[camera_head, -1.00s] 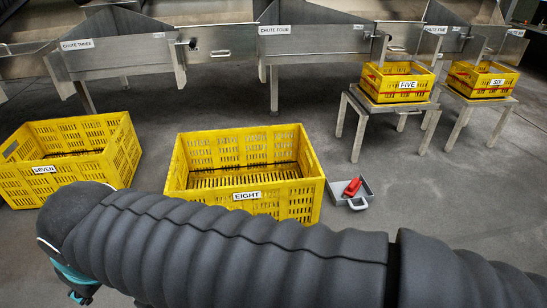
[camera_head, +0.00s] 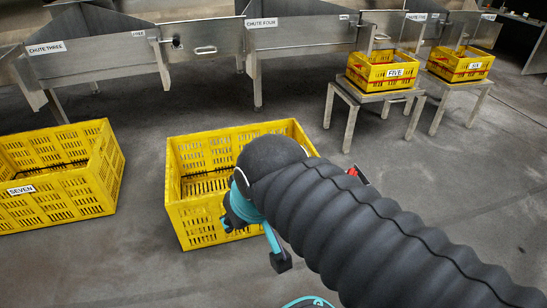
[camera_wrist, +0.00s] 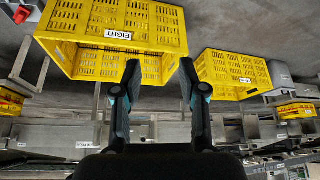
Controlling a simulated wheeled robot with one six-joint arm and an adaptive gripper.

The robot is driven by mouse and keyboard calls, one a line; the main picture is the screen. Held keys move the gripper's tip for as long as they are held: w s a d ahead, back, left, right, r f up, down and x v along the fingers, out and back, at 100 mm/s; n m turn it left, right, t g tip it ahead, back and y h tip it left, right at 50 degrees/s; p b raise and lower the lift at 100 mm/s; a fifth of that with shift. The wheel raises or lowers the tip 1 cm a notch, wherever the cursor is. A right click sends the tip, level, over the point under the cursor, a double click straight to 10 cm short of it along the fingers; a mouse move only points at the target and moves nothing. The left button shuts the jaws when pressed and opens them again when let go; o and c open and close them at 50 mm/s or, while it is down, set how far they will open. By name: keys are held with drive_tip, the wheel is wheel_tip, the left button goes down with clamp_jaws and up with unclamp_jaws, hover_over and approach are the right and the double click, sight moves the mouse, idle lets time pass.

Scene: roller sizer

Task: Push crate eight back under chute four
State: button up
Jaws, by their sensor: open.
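Crate eight (camera_head: 190,215) is a large yellow slatted crate, upright on the floor and empty as far as I see. In the head view it stands out in front of the chutes, and my arm covers its right front and label. Chute four (camera_head: 290,45) is the grey metal chute behind it, with a label on its face. My gripper (camera_head: 256,240) is at the crate's front side. In the upside-down wrist view my gripper (camera_wrist: 160,78) has its fingers apart with nothing between them, and crate eight (camera_wrist: 80,30) shows its label. I cannot tell whether they touch.
Crate seven (camera_head: 60,195) stands on the floor to the left, with a floor gap between. Crates five (camera_head: 375,82) and six (camera_head: 460,75) sit on metal stands at the right. A grey pan with a red item (camera_wrist: 28,18) lies beside crate eight, mostly hidden by my arm in the head view.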

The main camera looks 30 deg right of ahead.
drive_tip(key=shift+w, duration=0.1)
drive_tip(key=w+d+f+n+g+p, duration=0.1)
drive_tip(key=w+d+n+g+p, duration=0.2)
drive_tip(key=w, duration=0.6)
drive_tip(key=w+d+n, duration=0.3)
drive_tip(key=w+n, duration=0.1)
drive_tip(key=w, duration=0.4)
drive_tip(key=w+d+f+n+g+p, duration=0.2)
drive_tip(key=w+d+f+n, duration=0.5)
drive_tip(key=w+d+f, duration=0.3)
wheel_tip(320, 180, down, 5)
drive_tip(key=shift+w+d+r+n+g, duration=0.15)
drive_tip(key=shift+w+d+n+g, duration=0.2)
drive_tip(key=shift+w, duration=0.9)
wheel_tip(320, 180, down, 14)
drive_tip(key=b, duration=0.1)
